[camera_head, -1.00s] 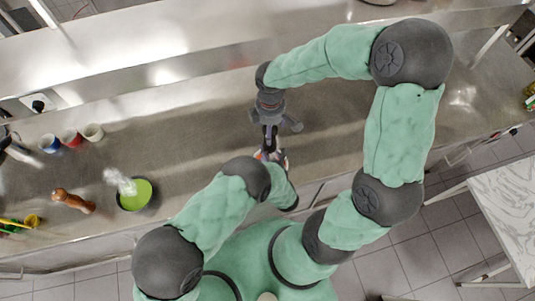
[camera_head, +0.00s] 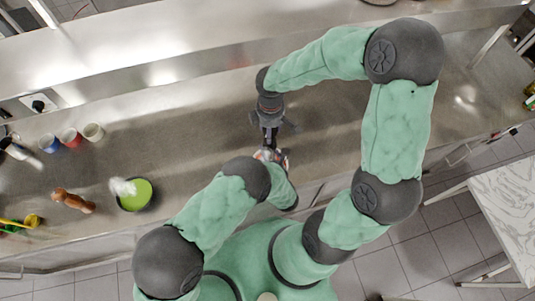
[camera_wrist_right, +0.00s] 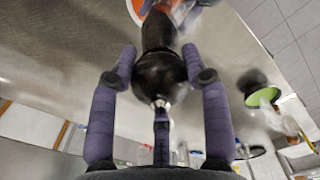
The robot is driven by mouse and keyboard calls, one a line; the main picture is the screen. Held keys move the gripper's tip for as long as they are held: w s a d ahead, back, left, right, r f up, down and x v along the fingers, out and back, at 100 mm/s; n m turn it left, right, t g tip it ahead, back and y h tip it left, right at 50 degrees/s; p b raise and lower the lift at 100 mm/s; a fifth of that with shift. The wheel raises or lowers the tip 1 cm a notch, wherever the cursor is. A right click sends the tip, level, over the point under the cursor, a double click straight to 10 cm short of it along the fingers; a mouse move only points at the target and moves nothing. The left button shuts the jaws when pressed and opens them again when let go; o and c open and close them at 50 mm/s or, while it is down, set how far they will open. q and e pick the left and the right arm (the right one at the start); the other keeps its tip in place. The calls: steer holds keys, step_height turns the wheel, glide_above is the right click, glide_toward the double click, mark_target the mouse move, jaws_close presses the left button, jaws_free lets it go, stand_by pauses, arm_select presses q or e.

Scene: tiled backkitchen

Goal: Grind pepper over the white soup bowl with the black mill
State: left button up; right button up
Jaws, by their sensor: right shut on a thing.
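The black pepper mill (camera_wrist_right: 158,76) is between the purple fingers of my right gripper (camera_wrist_right: 159,54), which is shut on it. In the head view my right gripper (camera_head: 271,132) is over the counter in front of my body, and the mill is hard to make out below it. A white-rimmed bowl with orange soup (camera_wrist_right: 136,8) is partly in view beyond the mill's far end, cut off by the top edge. In the head view only a small part of the bowl (camera_head: 267,156) shows below my right gripper. My left gripper is hidden behind its own arm.
Blue, red and white cups (camera_head: 70,138) are further back. The steel counter (camera_head: 190,130) is clear between them and my right gripper.

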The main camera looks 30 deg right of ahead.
steer(key=m, duration=0.8)
steer(key=m, duration=0.3)
steer(key=shift+m, duration=0.4)
steer(key=m, duration=0.4)
steer(key=o, duration=1)
